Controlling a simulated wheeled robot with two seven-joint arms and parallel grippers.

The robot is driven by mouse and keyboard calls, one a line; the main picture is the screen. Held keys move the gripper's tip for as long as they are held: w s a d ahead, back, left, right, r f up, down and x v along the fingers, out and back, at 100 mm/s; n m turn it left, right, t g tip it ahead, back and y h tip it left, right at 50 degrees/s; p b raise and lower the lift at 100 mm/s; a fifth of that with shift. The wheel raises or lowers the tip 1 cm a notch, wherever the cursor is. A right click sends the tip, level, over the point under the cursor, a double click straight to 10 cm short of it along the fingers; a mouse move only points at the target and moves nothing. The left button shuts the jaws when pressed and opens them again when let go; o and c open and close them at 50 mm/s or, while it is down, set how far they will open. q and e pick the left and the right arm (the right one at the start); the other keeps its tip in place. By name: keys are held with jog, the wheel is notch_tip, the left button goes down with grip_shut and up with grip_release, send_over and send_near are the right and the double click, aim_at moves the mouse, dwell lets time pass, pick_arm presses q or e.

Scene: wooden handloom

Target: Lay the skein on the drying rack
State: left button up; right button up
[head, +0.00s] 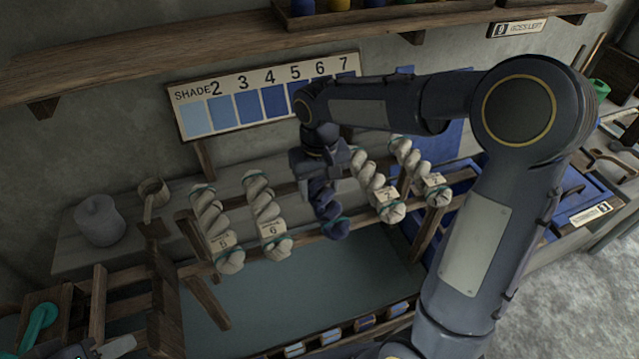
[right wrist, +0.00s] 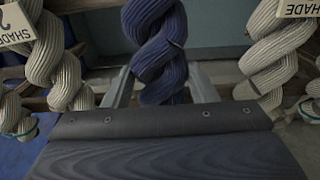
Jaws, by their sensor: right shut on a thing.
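The dark blue twisted skein (head: 328,205) hangs in my right gripper (head: 322,170), with a brighter blue lower end. In the right wrist view the skein (right wrist: 157,50) stands between the two grey fingers, which are shut on it. The wooden drying rack (head: 300,243) holds pale skeins on both sides of the gap where the blue skein is. The blue skein is over the rack's rails; I cannot tell whether it touches them. My arm hides part of the rack. A dark piece with a pale tip at the bottom left edge may be my left gripper (head: 100,350); its jaws are unclear.
Pale skeins with number tags hang to the left (head: 265,215) and right (head: 375,185) of the gap, close to the gripper. A shade board (head: 265,97) is on the wall behind. A grey pot (head: 99,220) stands at the left. A wooden shelf (head: 150,58) runs above.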

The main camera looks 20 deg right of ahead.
jog(key=shift+f, duration=0.2)
jog(key=o, duration=1.1)
jog(key=shift+r, duration=0.1)
jog(key=shift+o, duration=0.2)
